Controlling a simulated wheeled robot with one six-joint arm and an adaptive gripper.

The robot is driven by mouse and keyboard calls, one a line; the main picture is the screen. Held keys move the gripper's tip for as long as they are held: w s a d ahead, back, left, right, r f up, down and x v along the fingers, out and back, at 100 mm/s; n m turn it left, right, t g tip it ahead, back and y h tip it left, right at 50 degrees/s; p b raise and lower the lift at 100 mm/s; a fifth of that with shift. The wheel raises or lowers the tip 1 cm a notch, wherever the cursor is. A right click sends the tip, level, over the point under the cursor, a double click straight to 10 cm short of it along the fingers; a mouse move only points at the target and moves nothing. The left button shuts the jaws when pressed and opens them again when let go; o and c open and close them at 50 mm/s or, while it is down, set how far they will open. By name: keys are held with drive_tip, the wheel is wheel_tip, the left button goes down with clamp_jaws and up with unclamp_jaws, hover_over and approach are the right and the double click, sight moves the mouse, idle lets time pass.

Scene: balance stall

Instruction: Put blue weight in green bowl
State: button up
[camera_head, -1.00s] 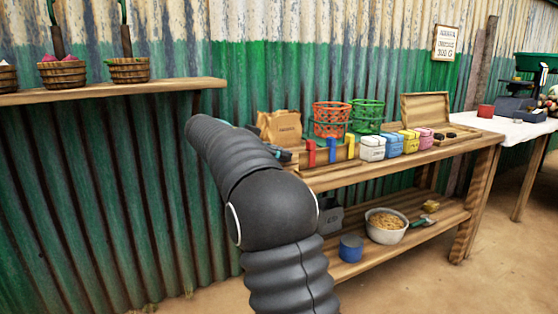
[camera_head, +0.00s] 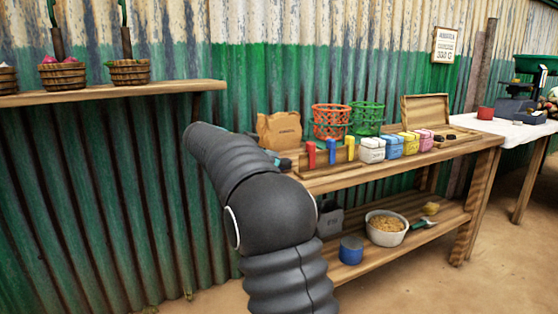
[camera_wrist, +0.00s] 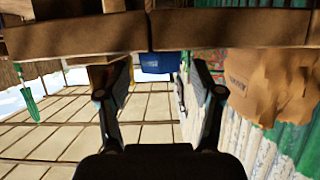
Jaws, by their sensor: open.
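The blue weight (camera_head: 392,146) stands in a row of coloured weights on the wooden bench, between a white one and a yellow one. In the wrist view a blue block (camera_wrist: 158,62) shows ahead, in line with the gap between my fingers and apart from them; it looks like the blue weight. The green bowl (camera_head: 535,63) is on top of a scale on the far right table. My gripper (camera_wrist: 158,92) is open and empty. In the head view my arm hides most of it, near the left end of the bench.
Red, blue and yellow upright pieces (camera_head: 332,150) stand left of the weights. A paper bag (camera_head: 279,131) and red (camera_head: 331,121) and green baskets (camera_head: 367,118) stand behind. Wooden beams (camera_wrist: 225,28) cross the top of the wrist view. A shelf (camera_head: 110,92) is at left.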

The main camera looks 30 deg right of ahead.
drive_tip(key=p+v, duration=0.1)
drive_tip(key=v, duration=1)
drive_tip(key=shift+a, duration=0.3)
drive_tip(key=shift+s, duration=0.1)
